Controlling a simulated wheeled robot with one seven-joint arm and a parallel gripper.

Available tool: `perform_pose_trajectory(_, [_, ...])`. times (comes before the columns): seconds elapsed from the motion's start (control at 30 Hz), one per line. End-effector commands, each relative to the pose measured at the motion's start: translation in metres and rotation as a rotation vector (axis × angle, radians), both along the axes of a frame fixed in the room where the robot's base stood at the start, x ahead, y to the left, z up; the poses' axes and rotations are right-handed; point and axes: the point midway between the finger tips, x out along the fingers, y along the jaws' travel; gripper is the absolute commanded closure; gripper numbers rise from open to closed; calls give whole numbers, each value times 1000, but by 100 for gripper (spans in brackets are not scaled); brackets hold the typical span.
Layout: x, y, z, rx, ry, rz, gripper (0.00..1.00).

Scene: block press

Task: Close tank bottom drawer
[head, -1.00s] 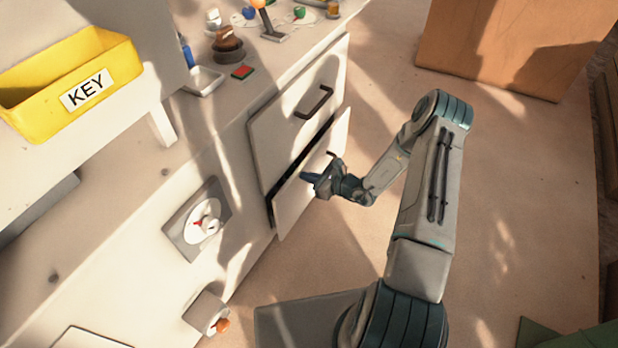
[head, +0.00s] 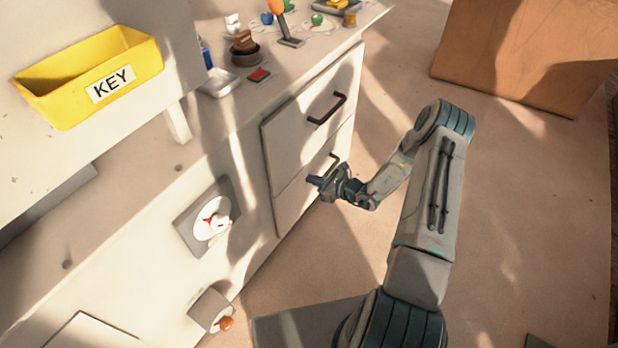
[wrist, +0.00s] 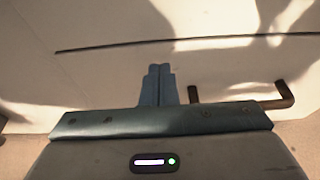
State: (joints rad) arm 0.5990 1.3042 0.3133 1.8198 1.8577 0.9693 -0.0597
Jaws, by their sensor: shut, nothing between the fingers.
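The bottom drawer (head: 292,203) is a white front low on the cabinet, and in the head view it sits level with the drawer above. My gripper (head: 314,181) is at its front, just below and left of its dark bar handle (head: 333,160). In the wrist view my gripper (wrist: 159,70) has its blue fingers together and empty, pointing at the white front. The brown handle (wrist: 285,97) is to the right of the fingers there. Whether the fingertips touch the front cannot be told. The top drawer (head: 300,120) is shut.
A yellow KEY bin (head: 60,105) is at the upper left. A dial (head: 212,218) and an orange-tipped knob (head: 222,322) are on the cabinet face, left of the drawers. Small objects stand on the counter.

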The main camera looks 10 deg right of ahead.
Motion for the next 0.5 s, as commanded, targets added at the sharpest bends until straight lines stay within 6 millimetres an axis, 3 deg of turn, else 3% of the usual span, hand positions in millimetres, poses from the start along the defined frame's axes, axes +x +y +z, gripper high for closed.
perform_pose_trajectory(0.3, [-50, -53, 21, -2, 5, -3, 100])
perform_pose_trajectory(0.5, [-70, -72, 28, -2, 5, -1, 100])
